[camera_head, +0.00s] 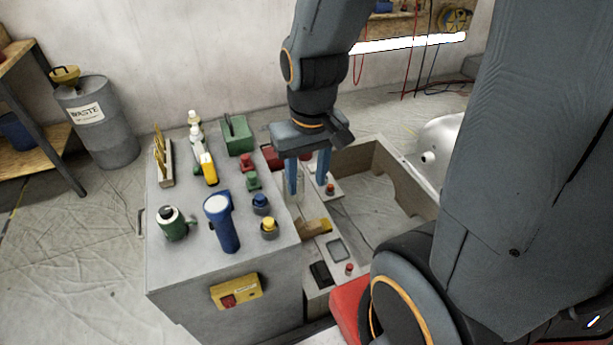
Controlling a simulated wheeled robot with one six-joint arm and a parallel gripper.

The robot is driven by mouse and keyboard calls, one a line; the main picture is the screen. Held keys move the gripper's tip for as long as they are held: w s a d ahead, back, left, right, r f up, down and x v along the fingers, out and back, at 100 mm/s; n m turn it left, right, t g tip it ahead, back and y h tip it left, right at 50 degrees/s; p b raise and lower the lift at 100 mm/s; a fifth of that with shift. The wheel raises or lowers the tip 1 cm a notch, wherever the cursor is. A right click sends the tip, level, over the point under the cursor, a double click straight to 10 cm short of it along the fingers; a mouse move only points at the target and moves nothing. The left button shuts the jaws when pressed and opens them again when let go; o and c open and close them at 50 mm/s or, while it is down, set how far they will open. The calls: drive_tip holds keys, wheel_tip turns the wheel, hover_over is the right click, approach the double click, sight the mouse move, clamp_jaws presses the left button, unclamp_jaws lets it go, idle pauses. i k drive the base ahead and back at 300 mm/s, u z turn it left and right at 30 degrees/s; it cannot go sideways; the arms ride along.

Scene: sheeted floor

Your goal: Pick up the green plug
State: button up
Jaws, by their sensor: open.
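The green plug (253,180) stands on the grey cabinet top (190,265), near its right edge. It sits in a row between a red plug (246,162) behind it and a blue plug (260,203) in front. My gripper (307,182) points down with its two blue fingers apart. It appears to the right of the green plug in the picture, near the cabinet's right edge, and does not touch the plug. I see nothing held between the fingers. Its exact height cannot be told from this one view.
A yellow plug (268,228) ends the row in front. A blue flashlight (221,222), a green-and-white canister (172,222), a yellow-and-white tool (208,168) and a green box (238,136) share the top. A lower wooden frame (395,184) stands to the right.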

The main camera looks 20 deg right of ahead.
sight(197, 170)
drive_tip(key=k, duration=1)
drive_tip(key=u, duration=1.75)
drive_tip(key=i, duration=1.05)
drive_tip(key=z, duration=1.85)
drive_tip(key=i, duration=0.5)
drive_tip(key=u, duration=0.05)
